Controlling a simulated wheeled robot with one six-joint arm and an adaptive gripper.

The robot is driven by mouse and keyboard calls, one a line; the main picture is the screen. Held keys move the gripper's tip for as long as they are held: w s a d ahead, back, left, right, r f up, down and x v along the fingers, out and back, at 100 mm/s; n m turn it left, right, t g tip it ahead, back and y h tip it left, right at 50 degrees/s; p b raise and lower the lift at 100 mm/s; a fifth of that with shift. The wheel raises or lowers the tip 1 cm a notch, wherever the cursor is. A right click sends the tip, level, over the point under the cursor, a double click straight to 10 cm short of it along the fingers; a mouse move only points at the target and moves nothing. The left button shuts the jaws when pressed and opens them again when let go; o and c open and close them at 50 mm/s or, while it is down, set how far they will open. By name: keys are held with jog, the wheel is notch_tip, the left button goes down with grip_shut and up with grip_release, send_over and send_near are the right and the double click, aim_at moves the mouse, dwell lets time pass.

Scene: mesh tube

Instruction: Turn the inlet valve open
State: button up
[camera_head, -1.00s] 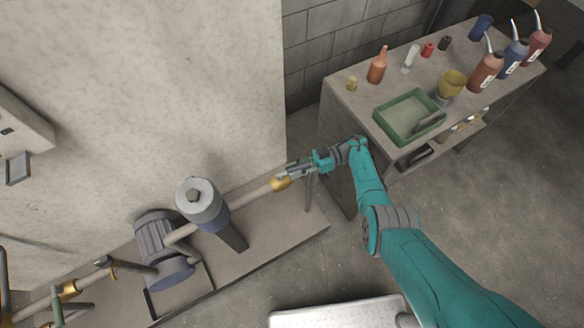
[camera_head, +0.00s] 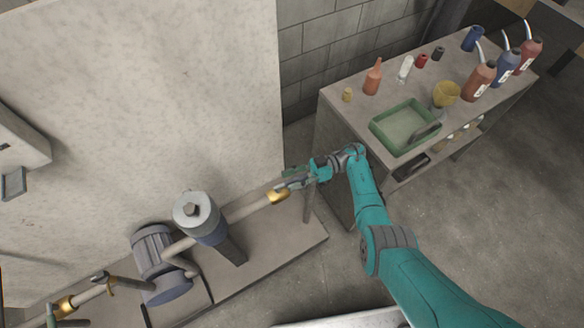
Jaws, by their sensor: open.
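A brass valve body (camera_head: 278,197) sits on the pale pipe that runs right from the grey filter canister. My gripper (camera_head: 287,184) is open right at this valve, just above and to the right of the brass part. The fingers cover the valve's handle area, so I cannot tell the handle's angle or whether the fingers touch it. A second brass valve (camera_head: 65,306) is on the pipe at the lower left, far from my gripper. No label shows which one is the inlet.
A grey canister (camera_head: 199,214) and a motor pump (camera_head: 158,262) stand on the low bench (camera_head: 280,246) left of my gripper. A pale wall (camera_head: 140,90) rises behind. The workbench (camera_head: 345,120) at right carries a green tray (camera_head: 376,128) and several bottles.

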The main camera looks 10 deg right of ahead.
aim_at(292, 180)
jog(key=shift+r, duration=4.15)
